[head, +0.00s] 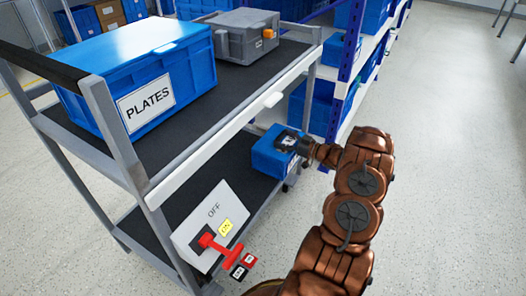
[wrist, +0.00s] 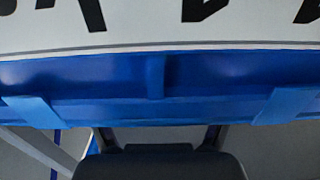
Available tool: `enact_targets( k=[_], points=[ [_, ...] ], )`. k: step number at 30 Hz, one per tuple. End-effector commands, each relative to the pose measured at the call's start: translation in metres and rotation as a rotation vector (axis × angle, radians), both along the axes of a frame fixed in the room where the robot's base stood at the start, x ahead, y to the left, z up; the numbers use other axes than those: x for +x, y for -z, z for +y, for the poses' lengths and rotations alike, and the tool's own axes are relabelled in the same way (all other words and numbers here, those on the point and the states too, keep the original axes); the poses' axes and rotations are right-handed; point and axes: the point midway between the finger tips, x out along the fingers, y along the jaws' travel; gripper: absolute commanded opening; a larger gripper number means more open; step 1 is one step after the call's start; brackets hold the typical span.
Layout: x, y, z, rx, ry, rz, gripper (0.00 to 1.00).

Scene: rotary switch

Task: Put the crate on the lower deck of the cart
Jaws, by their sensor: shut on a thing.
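The grey cart (head: 192,181) stands at the left in the head view, with a dark lower deck (head: 222,165). A small blue crate (head: 268,158) is at the right end of that deck, below the top deck's level. I cannot tell whether it rests on the deck or hangs just over its edge. My gripper (head: 291,141) is shut on the crate at its upper right side. In the wrist view the crate's blue wall (wrist: 120,80) and part of a white label fill the picture, above my dark gripper (wrist: 160,158). The fingertips are hidden.
The top deck holds a blue bin marked PLATES (head: 150,75) and a grey box (head: 243,38). A panel marked OFF (head: 205,215) with a red rotary handle (head: 218,246) is at the cart's near end. Shelving with blue bins (head: 345,52) stands behind. Floor at right is clear.

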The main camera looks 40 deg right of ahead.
Motion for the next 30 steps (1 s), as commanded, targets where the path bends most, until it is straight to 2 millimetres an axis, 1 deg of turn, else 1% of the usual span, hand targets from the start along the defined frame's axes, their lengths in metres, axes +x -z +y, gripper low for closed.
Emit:
enact_targets(
  k=[21,25,30],
  points=[
    [0.072,0.012,0.105,-0.002,-0.003,-0.003,0.13],
    [0.081,0.014,0.119,0.000,-0.002,-0.002,0.13],
    [0.086,0.013,0.126,0.000,0.000,-0.002,0.13]
  ],
)
